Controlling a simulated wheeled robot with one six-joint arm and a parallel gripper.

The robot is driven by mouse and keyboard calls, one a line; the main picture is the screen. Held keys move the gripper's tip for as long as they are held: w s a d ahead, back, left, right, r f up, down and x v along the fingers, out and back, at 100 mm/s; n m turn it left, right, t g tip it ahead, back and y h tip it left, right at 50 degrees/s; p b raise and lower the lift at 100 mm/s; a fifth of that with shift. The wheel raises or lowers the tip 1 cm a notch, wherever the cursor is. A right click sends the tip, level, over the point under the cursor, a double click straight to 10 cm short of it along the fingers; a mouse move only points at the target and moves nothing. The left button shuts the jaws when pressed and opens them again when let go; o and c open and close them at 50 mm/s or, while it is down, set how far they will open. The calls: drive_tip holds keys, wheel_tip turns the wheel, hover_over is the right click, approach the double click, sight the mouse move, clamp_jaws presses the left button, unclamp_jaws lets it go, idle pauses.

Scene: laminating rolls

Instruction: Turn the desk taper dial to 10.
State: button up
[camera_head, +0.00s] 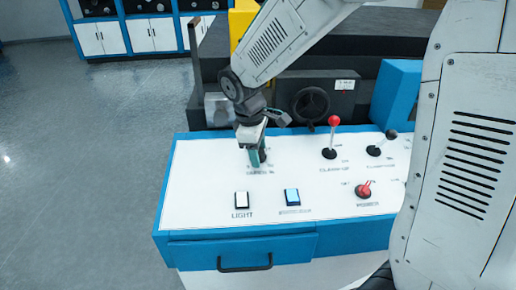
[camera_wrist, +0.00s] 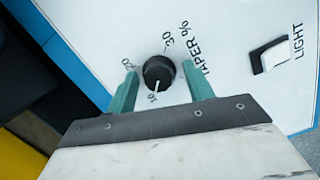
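The taper dial (camera_wrist: 158,72) is a round black knob on the white desk panel, labelled "TAPER %", with 30, 20 and 10 printed around it. Its white pointer line points to the bottom of the wrist view, at or very near the 10. My gripper (camera_wrist: 159,68) is open, with one teal finger on each side of the dial. A gap shows between each finger and the knob. In the head view my gripper (camera_head: 256,155) points down at the back left of the panel, and the dial (camera_head: 263,156) is mostly hidden behind it.
A white LIGHT switch (camera_head: 241,200) and a blue-white switch (camera_head: 292,197) sit in front of the dial. A red-knobbed lever (camera_head: 333,121), a black-knobbed lever (camera_head: 391,135) and a red button (camera_head: 363,190) stand to the right. A dark handwheel (camera_head: 310,104) is behind.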

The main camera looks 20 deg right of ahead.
drive_tip(key=shift+r, duration=0.15)
wheel_tip(320, 180, up, 8)
drive_tip(key=a, duration=0.1)
drive_tip(key=shift+s+a+f, duration=0.25)
idle(0.4)
drive_tip(key=s+d+r+m, duration=0.1)
drive_tip(key=s+d+m, duration=0.1)
drive_tip(key=s, duration=0.6)
drive_tip(key=s+d+r+m+y, duration=0.1)
drive_tip(key=s+d+m, duration=0.2)
drive_tip(key=s, duration=0.6)
drive_tip(key=s+d+r+m+y, duration=0.1)
drive_tip(key=s+d+m, duration=0.1)
drive_tip(key=s+m, duration=0.4)
drive_tip(key=shift+s+d+t, duration=0.25)
drive_tip(key=shift+s+t, duration=0.05)
drive_tip(key=shift+s, duration=0.85)
